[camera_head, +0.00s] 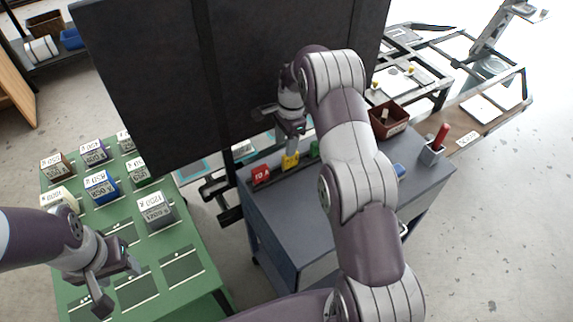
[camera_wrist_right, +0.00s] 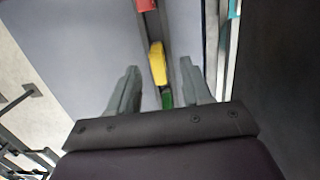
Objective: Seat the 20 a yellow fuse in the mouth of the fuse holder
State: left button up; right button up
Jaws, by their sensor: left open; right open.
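The yellow fuse (camera_head: 290,161) stands on the grey cabinet top, in a row between a red fuse (camera_head: 261,174) and a green fuse (camera_head: 314,149). My right gripper (camera_head: 291,143) is open just above the yellow fuse. In the right wrist view, the yellow fuse (camera_wrist_right: 157,63) appears between and slightly beyond the two spread fingers of the right gripper (camera_wrist_right: 160,72), with nothing held. My left gripper (camera_head: 118,282) is open and empty over the green table. I cannot make out the fuse holder with certainty.
A large dark panel (camera_head: 150,90) stands behind the fuse row. The green table (camera_head: 200,275) carries several labelled blocks. A brown bin (camera_head: 389,121) and a grey cup with a red-handled tool (camera_head: 433,150) stand at the cabinet's right. The cabinet top's front (camera_head: 275,215) is clear.

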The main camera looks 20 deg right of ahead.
aim_at(290, 162)
jog(key=f, duration=0.2)
jog(key=d+f, duration=0.1)
jog(key=f, duration=0.2)
jog(key=shift+s+d+f+p, duration=0.2)
jog(key=shift+s+f+p, duration=0.1)
jog(key=shift+p, duration=0.05)
jog(key=shift+w+a+f, duration=0.1)
jog(key=shift+a+f, duration=0.05)
grip_shut()
